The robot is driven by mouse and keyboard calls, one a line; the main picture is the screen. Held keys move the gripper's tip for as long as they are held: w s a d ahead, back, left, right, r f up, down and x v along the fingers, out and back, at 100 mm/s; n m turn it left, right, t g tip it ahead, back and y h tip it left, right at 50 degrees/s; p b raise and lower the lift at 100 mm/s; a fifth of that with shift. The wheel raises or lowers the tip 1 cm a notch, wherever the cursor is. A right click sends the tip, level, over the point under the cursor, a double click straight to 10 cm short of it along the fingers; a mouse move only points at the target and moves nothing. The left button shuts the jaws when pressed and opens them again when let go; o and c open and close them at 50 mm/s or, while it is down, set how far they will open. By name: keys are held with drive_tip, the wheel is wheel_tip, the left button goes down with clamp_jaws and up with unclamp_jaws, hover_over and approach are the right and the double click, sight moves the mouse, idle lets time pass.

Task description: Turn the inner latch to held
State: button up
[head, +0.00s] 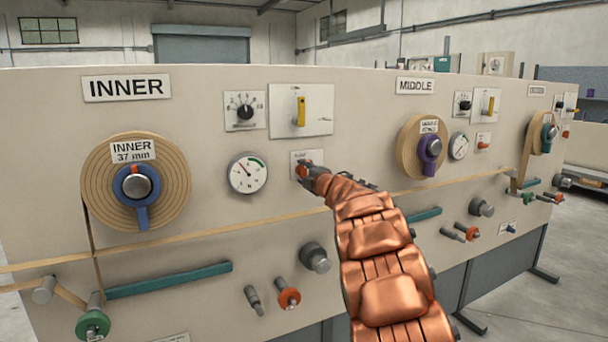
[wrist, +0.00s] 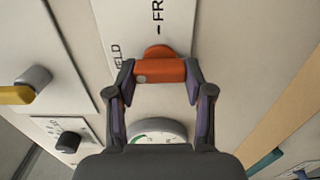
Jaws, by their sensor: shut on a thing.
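The inner latch is a small orange turning handle on a pale plate (head: 299,156) on the INNER part of the panel, right of the round gauge. In the wrist view the orange latch (wrist: 160,70) lies as a bar across the picture, with its round base behind it. My gripper (wrist: 160,76) has one finger at each end of the bar and is shut on it. The plate lettering there is cut off, reading "ELD" and "FR". In the head view my gripper (head: 308,174) covers much of the latch. I cannot tell which mark it points to.
A gauge (head: 248,172) sits left of the latch, and a yellow switch lever (head: 301,111) and black knob (head: 245,112) above. The INNER tape roll (head: 172,160) is further left. A tan tape strand (head: 250,226) runs below across the panel.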

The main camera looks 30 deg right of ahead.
drive_tip(key=o, duration=1.2)
drive_tip(key=shift+c, duration=0.2)
drive_tip(key=shift+s, duration=0.15)
drive_tip(key=s+a, duration=0.1)
drive_tip(key=s, duration=1)
drive_tip(key=shift+s, duration=0.35)
